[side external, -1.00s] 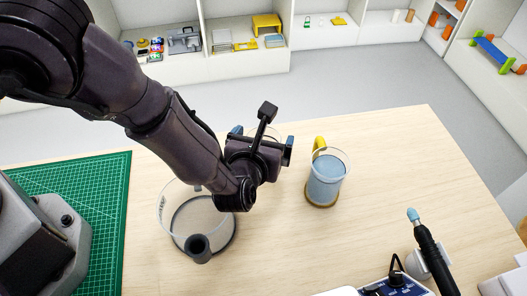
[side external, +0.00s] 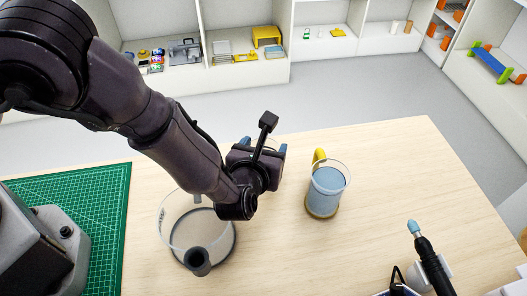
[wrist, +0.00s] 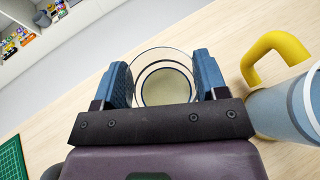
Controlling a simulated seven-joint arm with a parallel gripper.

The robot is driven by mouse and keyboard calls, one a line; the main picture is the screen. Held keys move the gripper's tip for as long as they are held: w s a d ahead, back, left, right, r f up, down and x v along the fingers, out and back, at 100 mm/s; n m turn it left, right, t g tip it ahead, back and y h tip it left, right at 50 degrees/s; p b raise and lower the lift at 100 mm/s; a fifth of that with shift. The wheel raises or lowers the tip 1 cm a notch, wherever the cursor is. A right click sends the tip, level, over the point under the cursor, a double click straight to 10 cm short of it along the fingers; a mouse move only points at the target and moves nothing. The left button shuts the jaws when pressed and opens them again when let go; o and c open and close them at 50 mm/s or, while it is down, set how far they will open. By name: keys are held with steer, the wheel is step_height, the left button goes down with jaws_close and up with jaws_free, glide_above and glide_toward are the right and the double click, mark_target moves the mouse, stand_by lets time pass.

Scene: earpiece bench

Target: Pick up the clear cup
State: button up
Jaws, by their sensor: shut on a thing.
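The clear cup (wrist: 165,86) is a round, transparent vessel, seen from above in the wrist view with a pale bottom. My gripper (wrist: 163,72) has one blue finger on each side of it and is shut on its walls. In the side view my gripper (side external: 264,148) is over the far part of the table, and my wrist hides nearly all of the cup. Whether the cup touches the table cannot be told.
A blue-filled mug (side external: 326,190) with a yellow handle stands close to the right. A large clear container (side external: 180,238) with a dark knob stands nearer. A green mat (side external: 100,215) lies left, a pen-like tool (side external: 428,258) at front right. Table between mug and right edge is clear.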

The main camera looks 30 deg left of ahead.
steer(key=s+a+r+n+g+y, duration=0.4)
steer(key=s+a+r+n+g, duration=0.15)
steer(key=r, duration=0.25)
steer(key=s+a+r+n+g+y, duration=0.4)
steer(key=s+r+n, duration=0.2)
steer(key=r, duration=0.1)
steer(key=s+d+f+n+g+h, duration=0.3)
steer(key=d+n+g, duration=0.3)
steer(key=n+g, duration=0.7)
steer(key=shift+d+g+h, duration=0.15)
steer(key=shift+g+h, duration=0.35)
steer(key=shift+g, duration=0.05)
stand_by(0.6)
